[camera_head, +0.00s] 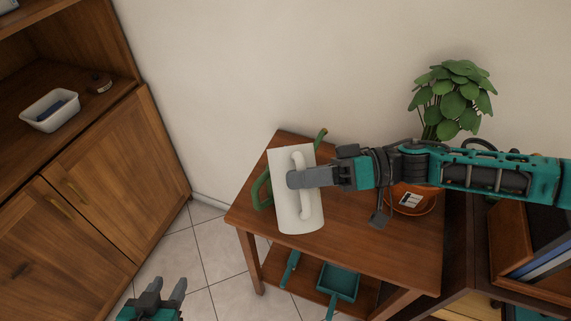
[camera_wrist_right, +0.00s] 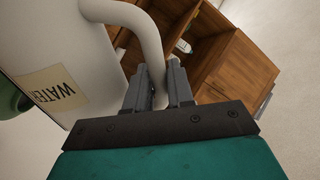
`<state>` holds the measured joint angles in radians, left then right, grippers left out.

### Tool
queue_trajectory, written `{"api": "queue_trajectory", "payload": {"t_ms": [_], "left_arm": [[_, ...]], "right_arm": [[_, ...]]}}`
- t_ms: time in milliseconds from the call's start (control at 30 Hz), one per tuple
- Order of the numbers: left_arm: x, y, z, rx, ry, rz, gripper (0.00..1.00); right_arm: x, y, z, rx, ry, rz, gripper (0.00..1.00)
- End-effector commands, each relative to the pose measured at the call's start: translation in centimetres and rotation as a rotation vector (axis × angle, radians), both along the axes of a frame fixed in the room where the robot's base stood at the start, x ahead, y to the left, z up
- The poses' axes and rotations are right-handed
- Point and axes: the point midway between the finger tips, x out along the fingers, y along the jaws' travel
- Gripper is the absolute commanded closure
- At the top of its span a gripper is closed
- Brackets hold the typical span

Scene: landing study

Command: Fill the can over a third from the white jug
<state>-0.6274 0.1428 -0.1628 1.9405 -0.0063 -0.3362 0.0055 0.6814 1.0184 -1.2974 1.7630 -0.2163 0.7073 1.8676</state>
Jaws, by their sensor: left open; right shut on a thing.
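The white jug (camera_head: 283,205) is in front of the green can over the wooden table, its handle side facing me. My right gripper (camera_head: 294,179) is shut on the jug's handle; in the right wrist view the gripper (camera_wrist_right: 160,88) has the handle (camera_wrist_right: 150,40) between its fingers. There the jug (camera_wrist_right: 50,40) has a label reading WATER. The green can (camera_head: 262,190) is mostly hidden behind the jug; only its handle at the left and its spout at the upper right show. Whether water flows is hidden. My left gripper (camera_head: 166,289) is open and empty, low over the floor.
The wooden table (camera_head: 342,238) also bears a leafy plant (camera_head: 455,95) and an orange dish (camera_head: 420,208), partly behind my right arm. A teal dustpan (camera_head: 340,282) is on the lower shelf. A cabinet (camera_head: 100,190) with a white tray (camera_head: 50,110) stands left. Tiled floor between is clear.

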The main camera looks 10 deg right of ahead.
Motion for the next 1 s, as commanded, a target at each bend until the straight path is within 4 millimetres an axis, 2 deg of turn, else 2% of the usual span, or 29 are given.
{"api": "queue_trajectory", "payload": {"t_ms": [1000], "left_arm": [[0.05, 0.0, 0.05, 0.0, -0.001, 0.0, 0.57]], "right_arm": [[0.74, 0.03, 1.09, 0.004, 0.081, 0.002, 1.0]]}}
